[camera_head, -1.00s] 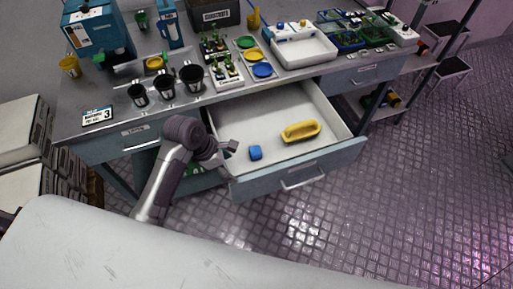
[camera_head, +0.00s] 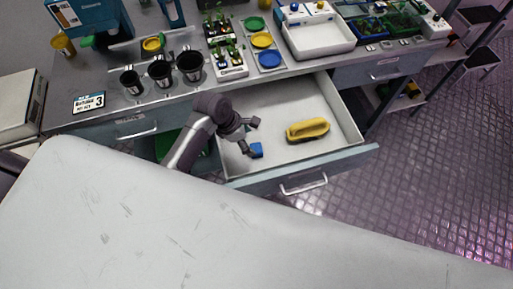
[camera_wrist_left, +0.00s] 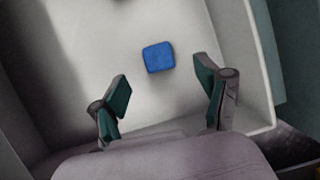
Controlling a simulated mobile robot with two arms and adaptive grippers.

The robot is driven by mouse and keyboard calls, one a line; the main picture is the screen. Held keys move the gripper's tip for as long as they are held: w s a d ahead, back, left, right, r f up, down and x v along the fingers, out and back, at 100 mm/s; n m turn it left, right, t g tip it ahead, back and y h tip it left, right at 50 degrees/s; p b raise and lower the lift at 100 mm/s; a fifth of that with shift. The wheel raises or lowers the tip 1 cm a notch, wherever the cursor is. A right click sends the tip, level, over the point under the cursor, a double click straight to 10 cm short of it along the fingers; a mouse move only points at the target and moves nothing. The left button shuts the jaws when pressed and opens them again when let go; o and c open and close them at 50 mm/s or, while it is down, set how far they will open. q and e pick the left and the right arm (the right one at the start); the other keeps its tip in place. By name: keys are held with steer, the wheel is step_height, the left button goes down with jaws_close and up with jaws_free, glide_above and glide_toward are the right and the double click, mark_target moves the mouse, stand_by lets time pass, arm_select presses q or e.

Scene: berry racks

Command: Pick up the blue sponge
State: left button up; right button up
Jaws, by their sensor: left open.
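The blue sponge (camera_head: 256,151) is a small block lying on the floor of the open drawer (camera_head: 280,98), in its front left part. It also shows in the left wrist view (camera_wrist_left: 158,57), ahead of the fingertips and between their lines. My left gripper (camera_head: 249,138) reaches into the drawer from the left, just beside and above the sponge. In the left wrist view, its two green-padded fingers (camera_wrist_left: 163,98) are spread apart with nothing between them. My right gripper is not in view.
A yellow boat-shaped tray (camera_head: 308,130) lies in the drawer right of the sponge. The drawer's front wall (camera_head: 300,170) stands close to the gripper. The counter above holds black pots (camera_head: 160,74), colored dishes (camera_head: 262,40) and a white tray (camera_head: 318,38).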

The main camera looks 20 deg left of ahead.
mark_target(256, 148)
arm_select(q)
steer(key=shift+x, duration=1.2)
steer(key=shift+w+f, duration=0.25)
steer(key=shift+w, duration=0.1)
steer(key=x, duration=0.4)
steer(key=shift+s+a+f, duration=0.1)
steer(key=shift+s+f, duration=0.1)
steer(key=shift+w+f, duration=0.1)
steer(key=shift+f, duration=0.15)
steer(key=shift+c, duration=0.2)
steer(key=c, duration=0.8)
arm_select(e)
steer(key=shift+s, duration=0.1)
